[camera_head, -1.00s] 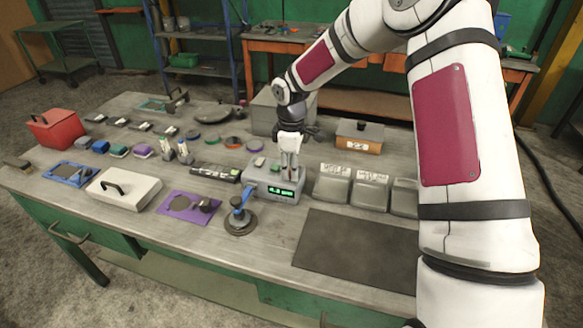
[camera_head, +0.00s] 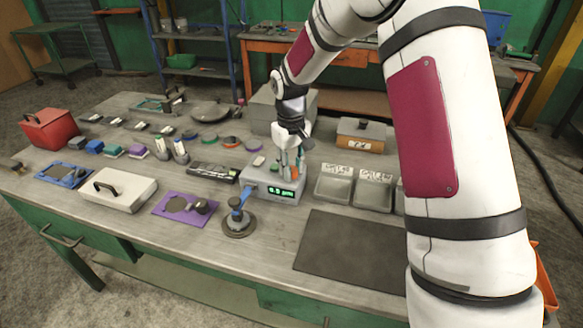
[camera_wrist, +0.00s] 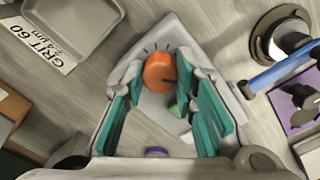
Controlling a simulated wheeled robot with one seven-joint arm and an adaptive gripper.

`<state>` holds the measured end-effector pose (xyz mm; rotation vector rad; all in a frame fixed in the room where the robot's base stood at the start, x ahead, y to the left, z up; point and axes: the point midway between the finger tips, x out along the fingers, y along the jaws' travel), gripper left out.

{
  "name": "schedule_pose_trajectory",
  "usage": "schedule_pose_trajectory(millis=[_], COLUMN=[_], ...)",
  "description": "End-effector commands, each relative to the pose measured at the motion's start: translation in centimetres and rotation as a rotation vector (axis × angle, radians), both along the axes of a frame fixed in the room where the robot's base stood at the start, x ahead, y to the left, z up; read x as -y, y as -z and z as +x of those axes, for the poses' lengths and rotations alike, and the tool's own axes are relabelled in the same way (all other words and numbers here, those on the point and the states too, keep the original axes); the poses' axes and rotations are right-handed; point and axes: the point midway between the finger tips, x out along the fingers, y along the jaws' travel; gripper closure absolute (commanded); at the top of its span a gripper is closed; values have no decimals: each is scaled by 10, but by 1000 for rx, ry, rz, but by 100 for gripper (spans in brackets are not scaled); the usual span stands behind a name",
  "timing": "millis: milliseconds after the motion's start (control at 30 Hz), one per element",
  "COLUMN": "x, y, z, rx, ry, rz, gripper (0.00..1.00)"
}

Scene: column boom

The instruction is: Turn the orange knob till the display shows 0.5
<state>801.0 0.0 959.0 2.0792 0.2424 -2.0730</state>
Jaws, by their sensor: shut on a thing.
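The orange knob (camera_wrist: 172,70) sits on a pale grey box, the display unit (camera_head: 259,181), with tick marks around part of the knob and a dark pointer line on its face. My gripper (camera_head: 291,170) reaches down onto the box's top, right of its middle. In the wrist view its teal fingers (camera_wrist: 165,102) are on either side of the knob, shut on it. The green display (camera_head: 282,193) on the box's front is lit; it seems to read 0.5 with a unit after it, but the digits are small. In the head view my fingers mostly hide the knob.
A blue-handled round tool (camera_head: 238,220) stands close in front of the box. Grey bins (camera_head: 335,185) stand to its right, a black strip (camera_head: 212,172) to its left. A dark mat (camera_head: 350,255) leaves clear room at front right.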

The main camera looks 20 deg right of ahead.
Motion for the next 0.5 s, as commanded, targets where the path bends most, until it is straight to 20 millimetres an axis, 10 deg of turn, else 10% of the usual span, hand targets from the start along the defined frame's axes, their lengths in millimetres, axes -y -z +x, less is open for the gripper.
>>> schedule_pose_trajectory(millis=[500], x=[-1], y=[0], z=[0], rx=[-1], ry=[162], rz=[1], gripper=[100])
